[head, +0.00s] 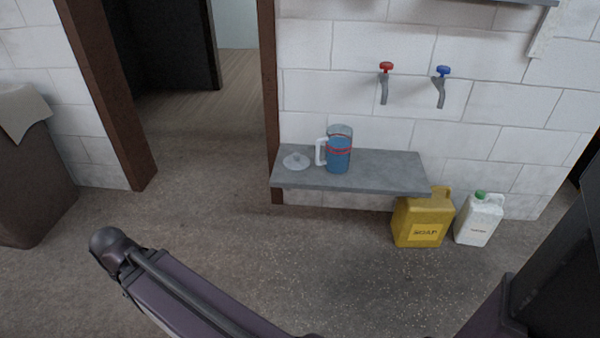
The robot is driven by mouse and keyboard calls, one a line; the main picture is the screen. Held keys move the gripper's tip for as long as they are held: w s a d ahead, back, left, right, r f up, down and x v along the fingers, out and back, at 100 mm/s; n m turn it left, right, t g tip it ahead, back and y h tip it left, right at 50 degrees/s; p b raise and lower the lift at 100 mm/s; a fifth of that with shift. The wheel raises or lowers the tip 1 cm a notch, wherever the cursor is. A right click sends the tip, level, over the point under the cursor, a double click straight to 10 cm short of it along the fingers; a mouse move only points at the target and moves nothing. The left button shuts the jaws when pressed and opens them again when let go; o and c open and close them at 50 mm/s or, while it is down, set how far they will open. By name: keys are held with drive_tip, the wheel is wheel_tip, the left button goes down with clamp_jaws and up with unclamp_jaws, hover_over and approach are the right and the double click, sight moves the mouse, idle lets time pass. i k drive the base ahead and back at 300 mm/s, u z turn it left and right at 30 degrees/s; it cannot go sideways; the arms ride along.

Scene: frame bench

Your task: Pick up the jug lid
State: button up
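The jug lid (296,161) is a pale, round disc with a small knob on top. It lies on the left part of a grey shelf (390,176) against the tiled wall. A clear jug with blue contents (338,152), red bands and a white handle stands upright on the shelf, just right of the lid. My arm crosses the lower left of the head view, well apart from the shelf. My gripper's fingers cannot be made out in this view.
A yellow soap can (424,219) and a white jerrycan (479,219) stand on the floor below the shelf's right end. Red (386,69) and blue taps (442,73) stick out above. A doorway opens at left. Floor before the shelf is clear.

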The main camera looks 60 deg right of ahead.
sight(296, 161)
drive_tip(key=k, duration=1.25)
drive_tip(key=z, duration=2.1)
drive_tip(key=i, duration=1.05)
drive_tip(key=u, duration=0.15)
